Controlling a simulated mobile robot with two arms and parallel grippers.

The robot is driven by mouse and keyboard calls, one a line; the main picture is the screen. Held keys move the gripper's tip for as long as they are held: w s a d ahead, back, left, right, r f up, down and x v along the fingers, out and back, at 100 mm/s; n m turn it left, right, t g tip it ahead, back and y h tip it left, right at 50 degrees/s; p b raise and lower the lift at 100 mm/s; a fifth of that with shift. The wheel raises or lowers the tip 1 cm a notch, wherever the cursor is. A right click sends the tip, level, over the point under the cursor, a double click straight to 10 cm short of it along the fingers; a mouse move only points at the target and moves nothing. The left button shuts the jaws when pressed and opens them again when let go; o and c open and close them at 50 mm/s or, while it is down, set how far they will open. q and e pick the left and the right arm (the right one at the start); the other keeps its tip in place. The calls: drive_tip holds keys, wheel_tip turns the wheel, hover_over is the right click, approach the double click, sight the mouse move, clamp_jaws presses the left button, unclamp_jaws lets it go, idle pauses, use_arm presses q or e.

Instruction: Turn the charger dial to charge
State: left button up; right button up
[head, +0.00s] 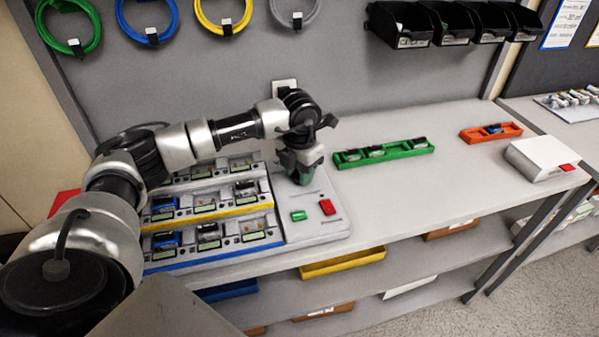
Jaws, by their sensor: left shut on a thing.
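The charger (334,232) stands on the bench at the left. It has several bays in tiers and a light grey control panel with a green button (298,216) and a red button (327,207). My left gripper (299,175) points down onto the upper part of this panel, behind the buttons. It is shut on the charger dial, which the fingers almost wholly hide. I cannot read the dial's setting. A little green shows at the fingertips. My right gripper is not in view.
A green tray (410,149) with dark units lies right of the charger. An orange tray (510,134) and a white box with a red button (545,160) are further right. Black bins (400,24) and coloured cable loops hang on the back wall. The bench middle front is clear.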

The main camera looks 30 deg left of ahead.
use_arm(q)
drive_tip(key=shift+r, duration=0.1)
drive_tip(key=o, duration=0.9)
wheel_tip(320, 180, up, 11)
drive_tip(key=shift+f+b, duration=0.1)
drive_tip(key=shift+b, duration=0.7)
